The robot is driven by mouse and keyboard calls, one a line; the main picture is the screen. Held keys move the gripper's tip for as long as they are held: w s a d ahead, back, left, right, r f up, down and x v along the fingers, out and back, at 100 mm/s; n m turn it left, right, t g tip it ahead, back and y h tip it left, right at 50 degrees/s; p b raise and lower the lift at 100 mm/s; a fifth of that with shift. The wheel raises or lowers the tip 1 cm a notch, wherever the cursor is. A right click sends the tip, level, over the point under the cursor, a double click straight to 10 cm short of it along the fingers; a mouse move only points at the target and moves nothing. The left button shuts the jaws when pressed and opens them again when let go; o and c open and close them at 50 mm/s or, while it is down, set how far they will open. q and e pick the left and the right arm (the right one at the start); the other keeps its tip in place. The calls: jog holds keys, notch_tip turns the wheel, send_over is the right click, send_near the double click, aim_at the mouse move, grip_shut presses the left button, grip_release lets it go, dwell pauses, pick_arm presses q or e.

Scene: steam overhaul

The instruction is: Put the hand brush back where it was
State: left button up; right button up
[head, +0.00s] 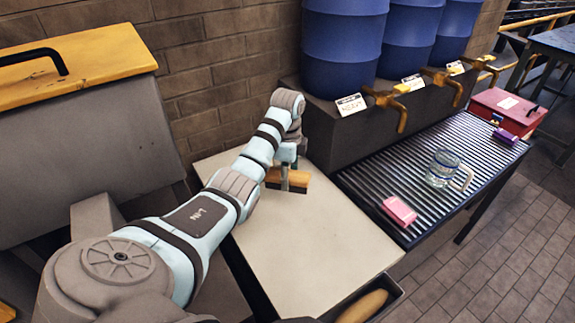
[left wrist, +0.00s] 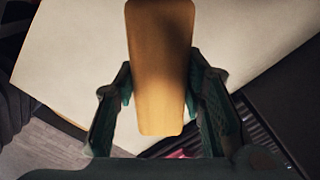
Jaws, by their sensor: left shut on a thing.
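The hand brush (head: 292,182) has a tan wooden back and is over the far part of the pale tabletop (head: 310,245). My left gripper (head: 287,172) reaches over the table and is shut on the brush. In the left wrist view the brush back (left wrist: 160,70) lies lengthwise between the two fingers of my left gripper (left wrist: 160,98), which press on its sides. I cannot tell whether the brush touches the tabletop or hangs just above it. Its bristles are not clearly seen. My right gripper is not in view.
Blue barrels (head: 345,45) with brass taps stand on a dark ledge behind. A slatted rack (head: 430,165) to the right holds a glass mug (head: 447,170), a pink block (head: 399,210) and a purple block (head: 505,136). A red box (head: 508,108) stands beyond. Most of the tabletop is clear.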

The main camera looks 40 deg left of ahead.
pick_arm(q)
notch_tip(320, 180, down, 11)
jog(key=shift+r+b, duration=0.1)
jog(key=shift+b, duration=0.95)
jog(key=shift+w+a, duration=0.1)
jog(key=o, duration=1.2)
notch_tip(320, 180, up, 11)
jog(key=p, duration=0.3)
jog(key=shift+r, duration=0.6)
